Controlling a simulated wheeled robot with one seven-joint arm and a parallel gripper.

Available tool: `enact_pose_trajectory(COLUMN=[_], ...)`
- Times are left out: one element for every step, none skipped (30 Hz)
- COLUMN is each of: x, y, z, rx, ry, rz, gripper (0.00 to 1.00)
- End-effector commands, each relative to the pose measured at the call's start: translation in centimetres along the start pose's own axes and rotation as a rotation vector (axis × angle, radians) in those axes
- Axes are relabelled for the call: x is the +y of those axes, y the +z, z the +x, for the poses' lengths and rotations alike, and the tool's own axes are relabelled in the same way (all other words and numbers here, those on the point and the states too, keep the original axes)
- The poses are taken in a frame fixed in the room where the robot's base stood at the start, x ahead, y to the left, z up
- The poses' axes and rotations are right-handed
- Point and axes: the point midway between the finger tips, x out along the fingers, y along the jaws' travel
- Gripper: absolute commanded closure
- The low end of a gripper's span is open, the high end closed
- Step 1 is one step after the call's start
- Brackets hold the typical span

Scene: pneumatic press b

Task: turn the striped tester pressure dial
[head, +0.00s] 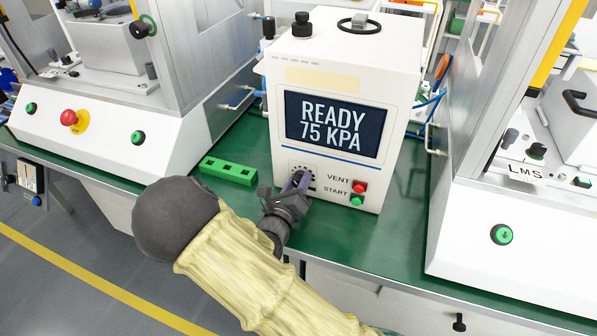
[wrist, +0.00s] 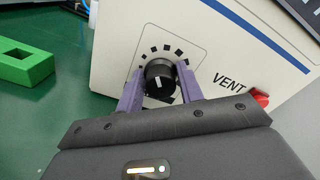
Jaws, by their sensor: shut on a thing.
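The tester is a white box (head: 340,175) on the green bench, with a dark screen (head: 335,125) reading "READY 75 KPA". Its pressure dial (wrist: 159,76) is a round black knob with a white stripe, ringed by black square marks on the front panel. In the wrist view the stripe points nearly straight up, tilted slightly right. My gripper (wrist: 159,88) has one purple finger on each side of the dial and is shut on it. In the head view my gripper (head: 298,182) is at the panel's lower left and hides most of the dial.
A red VENT button (head: 360,187) and a green START button (head: 356,200) sit just right of the dial. A green block with square holes (head: 229,171) lies on the bench (head: 238,135) to the left. White machines (head: 105,135) stand on both sides.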

Motion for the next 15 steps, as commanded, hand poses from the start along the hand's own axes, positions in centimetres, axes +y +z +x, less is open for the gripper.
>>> enact_pose_trajectory(x=[-0.29, -0.28, -0.24, -0.21, -0.19, -0.15, -0.12, -0.09, -0.06, -0.04, -0.01, 0.01, 0.03, 0.05, 0.07], y=[0.36, 0.35, 0.29, 0.27, 0.25, 0.21, 0.17, 0.14, 0.12, 0.1, 0.08, 0.04, 0.02, 0.0, -0.03], z=[-0.02, -0.02, -0.02, -0.02, -0.01, -0.01, -0.01, -0.01, -0.01, 0.0, 0.0, 0.0, 0.0, 0.0, 0.0], rx=[0.002, 0.001, 0.001, 0.001, 0.001, 0.001, 0.001, 0.001, 0.0, 0.0, 0.0, 0.0, 0.0, 0.0, 0.0], ry=[0.002, 0.002, 0.002, 0.002, 0.001, 0.001, 0.001, 0.001, 0.001, 0.001, 0.001, 0.0, 0.0, 0.0, 0.0], rz=[-0.03, -0.044, -0.061, -0.073, -0.084, -0.096, -0.104, -0.111, -0.118, -0.123, -0.127, -0.131, -0.133, -0.134, -0.135], gripper=[0.86, 0.86, 0.86, 0.86, 0.86, 0.86, 0.86, 0.86, 0.86, 0.86, 0.86, 0.86, 0.86, 0.86, 0.86])
